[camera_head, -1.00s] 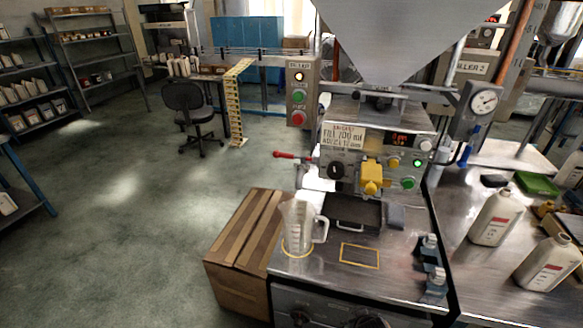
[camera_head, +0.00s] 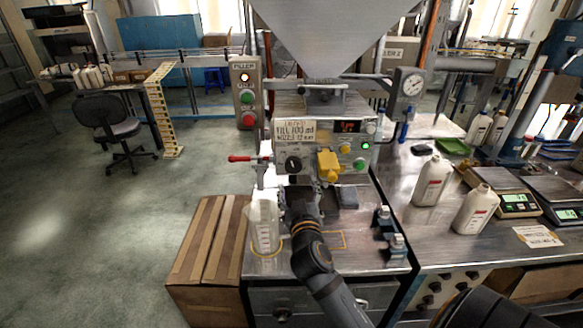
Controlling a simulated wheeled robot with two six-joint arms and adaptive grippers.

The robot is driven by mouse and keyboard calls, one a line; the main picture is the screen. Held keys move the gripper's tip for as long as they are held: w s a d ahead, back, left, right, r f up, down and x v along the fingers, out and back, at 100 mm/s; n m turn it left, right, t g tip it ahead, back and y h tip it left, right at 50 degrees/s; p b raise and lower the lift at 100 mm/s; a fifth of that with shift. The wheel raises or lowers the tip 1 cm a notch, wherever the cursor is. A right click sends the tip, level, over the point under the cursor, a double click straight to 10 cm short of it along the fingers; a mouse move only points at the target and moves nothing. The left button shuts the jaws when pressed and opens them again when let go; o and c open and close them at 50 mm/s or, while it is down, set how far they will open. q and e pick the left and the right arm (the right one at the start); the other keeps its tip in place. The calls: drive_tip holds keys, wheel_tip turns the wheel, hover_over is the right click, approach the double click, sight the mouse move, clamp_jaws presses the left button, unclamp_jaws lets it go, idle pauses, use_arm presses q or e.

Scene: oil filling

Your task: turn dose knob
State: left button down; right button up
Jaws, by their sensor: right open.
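The filler's front panel carries a black round dose knob (camera_head: 293,164) under a paper sign (camera_head: 294,131) that reads FILL and a volume in ml. A yellow valve block (camera_head: 328,166) sits to the right of the knob. My right gripper (camera_head: 298,192) is in front of the machine, just below the knob and apart from it in the picture. It is open. Its fingers are dark and small, so their exact gap is hard to see. My left gripper is not in view.
A clear measuring jug (camera_head: 263,228) stands left of my right gripper on the steel top. A red-handled lever (camera_head: 240,158) sticks out left of the panel.

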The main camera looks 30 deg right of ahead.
sight(294, 168)
drive_tip(key=p+x, duration=0.2)
drive_tip(key=x, duration=0.6)
drive_tip(key=shift+w+d+r, duration=0.1)
drive_tip(key=shift+w, duration=0.15)
drive_tip(key=shift+w+d+p, duration=0.35)
drive_tip(key=shift+w, duration=0.1)
drive_tip(key=c, duration=1.1)
drive_tip(key=shift+f+b, duration=0.25)
drive_tip(key=shift+b, duration=0.3)
drive_tip(key=shift+c, duration=0.2)
drive_tip(key=m+b, duration=0.5)
drive_tip(key=b, duration=0.2)
drive_tip(key=m+b, duration=0.4)
drive_tip(key=b, duration=0.3)
drive_tip(key=shift+a+f+m+h, duration=0.1)
drive_tip(key=shift+f+m+h, duration=0.1)
drive_tip(key=shift+m+h, duration=0.2)
drive_tip(key=shift+r+m+b, duration=0.2)
drive_tip(key=shift+m+b, duration=1)
